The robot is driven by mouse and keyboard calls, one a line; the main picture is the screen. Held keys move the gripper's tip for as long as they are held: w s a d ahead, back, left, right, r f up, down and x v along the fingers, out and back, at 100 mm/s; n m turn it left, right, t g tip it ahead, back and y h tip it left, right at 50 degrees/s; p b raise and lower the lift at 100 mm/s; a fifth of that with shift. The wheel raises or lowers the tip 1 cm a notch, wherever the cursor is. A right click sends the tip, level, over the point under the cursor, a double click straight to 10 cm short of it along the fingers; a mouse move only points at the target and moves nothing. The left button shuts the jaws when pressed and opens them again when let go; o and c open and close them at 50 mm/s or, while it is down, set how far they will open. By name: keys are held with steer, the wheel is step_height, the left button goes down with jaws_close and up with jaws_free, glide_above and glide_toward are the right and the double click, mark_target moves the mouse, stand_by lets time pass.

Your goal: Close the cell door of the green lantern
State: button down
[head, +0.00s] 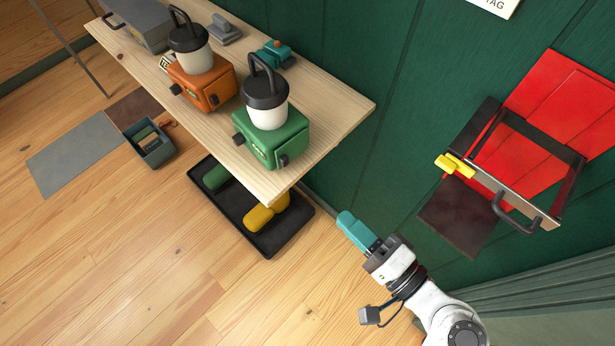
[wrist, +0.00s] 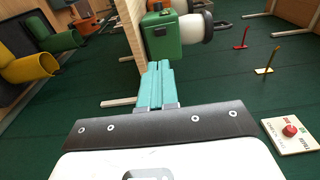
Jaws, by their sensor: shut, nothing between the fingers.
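The green lantern (head: 275,138) stands upright near the front right corner of the wooden bench, with a white globe, a black cap and a loop handle. Its right face carries a door-like green panel (head: 291,147) with a dark latch (head: 284,160); I cannot tell how far the cell door stands open. The lantern's green body also shows in the wrist view (wrist: 161,38), turned sideways beyond the fingers. My gripper (head: 346,219) is shut and empty, to the right of and below the lantern in the head view, apart from it. Its teal fingers point toward the lantern in the wrist view (wrist: 156,66).
An orange lantern (head: 203,88) stands farther along the wooden bench (head: 340,102). A black tray (head: 268,246) below holds green and yellow cylinders. A red panel and a dark frame with a handle (head: 515,215) are on the green wall. Floor at lower left is clear.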

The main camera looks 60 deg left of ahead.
mark_target(286, 165)
steer(key=a, duration=0.4)
steer(key=s+a+p, duration=0.1)
steer(key=a, duration=0.4)
steer(key=s+a+p, duration=0.1)
steer(key=a, duration=0.3)
steer(key=shift+s+a, duration=0.15)
steer(key=shift+s, duration=0.05)
steer(key=shift+a, duration=0.2)
steer(key=shift+s+a, duration=0.25)
steer(key=shift+a, duration=0.3)
